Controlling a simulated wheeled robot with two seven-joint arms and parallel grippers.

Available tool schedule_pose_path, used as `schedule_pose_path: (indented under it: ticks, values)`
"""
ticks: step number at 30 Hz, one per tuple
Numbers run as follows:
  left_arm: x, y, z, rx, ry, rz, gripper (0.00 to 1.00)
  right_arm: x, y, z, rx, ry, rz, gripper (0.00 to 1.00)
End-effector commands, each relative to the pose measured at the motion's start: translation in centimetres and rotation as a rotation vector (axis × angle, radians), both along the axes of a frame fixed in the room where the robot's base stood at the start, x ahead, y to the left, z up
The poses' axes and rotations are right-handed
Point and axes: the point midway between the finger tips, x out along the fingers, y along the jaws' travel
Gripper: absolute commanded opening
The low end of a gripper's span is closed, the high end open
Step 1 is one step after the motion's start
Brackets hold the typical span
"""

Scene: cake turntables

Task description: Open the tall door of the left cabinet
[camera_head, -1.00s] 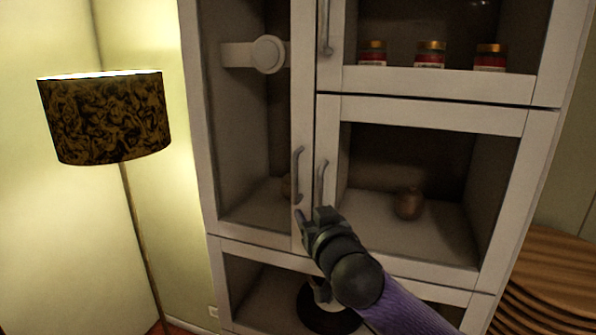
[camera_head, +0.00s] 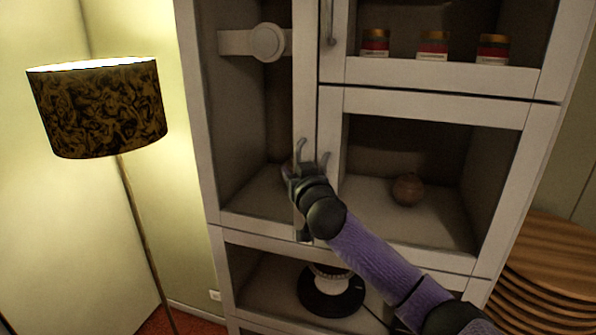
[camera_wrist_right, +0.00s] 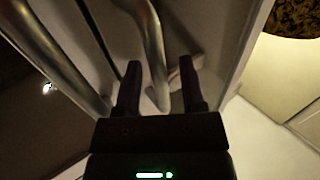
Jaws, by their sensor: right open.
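The tall glass-fronted door (camera_head: 305,105) on the left side of the white cabinet looks shut. Its curved metal handle (camera_head: 299,150) is partly hidden behind my right gripper (camera_head: 301,172) in the head view. In the right wrist view my right gripper (camera_wrist_right: 160,85) is open, and the tall door's handle (camera_wrist_right: 152,40) reaches down between its two fingers. I cannot tell whether a finger touches the handle. My left gripper is not in view.
The adjacent door's handle (camera_head: 324,163) is close beside my gripper and shows in the wrist view (camera_wrist_right: 55,55). A patterned floor lamp (camera_head: 97,108) stands left of the cabinet. Stacked wooden boards (camera_head: 545,265) stand at the right.

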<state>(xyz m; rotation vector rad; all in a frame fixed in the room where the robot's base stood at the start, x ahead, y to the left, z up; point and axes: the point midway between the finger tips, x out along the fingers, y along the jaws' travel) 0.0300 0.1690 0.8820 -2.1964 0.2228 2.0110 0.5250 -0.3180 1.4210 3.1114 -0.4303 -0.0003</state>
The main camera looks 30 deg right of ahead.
Motion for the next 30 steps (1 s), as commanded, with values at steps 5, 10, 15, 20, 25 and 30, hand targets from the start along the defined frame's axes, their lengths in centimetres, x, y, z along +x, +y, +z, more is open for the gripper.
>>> schedule_pose_path:
  ticks: [5, 10, 15, 20, 25, 30]
  values:
    - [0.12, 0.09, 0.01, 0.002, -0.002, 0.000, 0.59, -0.02, 0.01, 0.00, 0.000, 0.000, 0.000, 0.26]
    - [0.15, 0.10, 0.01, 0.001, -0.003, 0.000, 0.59, -0.03, 0.01, 0.00, 0.000, 0.000, 0.000, 0.00]
    - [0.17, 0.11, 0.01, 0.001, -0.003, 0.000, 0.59, -0.03, 0.01, 0.00, 0.000, 0.000, 0.000, 0.00]
    - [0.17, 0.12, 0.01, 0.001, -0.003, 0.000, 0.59, -0.03, 0.01, 0.00, 0.000, 0.000, 0.000, 0.00]
    - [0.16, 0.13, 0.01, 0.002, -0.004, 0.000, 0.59, -0.03, 0.00, 0.00, 0.000, 0.000, 0.000, 0.00]
    - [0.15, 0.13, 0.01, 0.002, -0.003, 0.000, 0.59, -0.03, 0.00, 0.01, 0.000, 0.000, 0.000, 0.00]
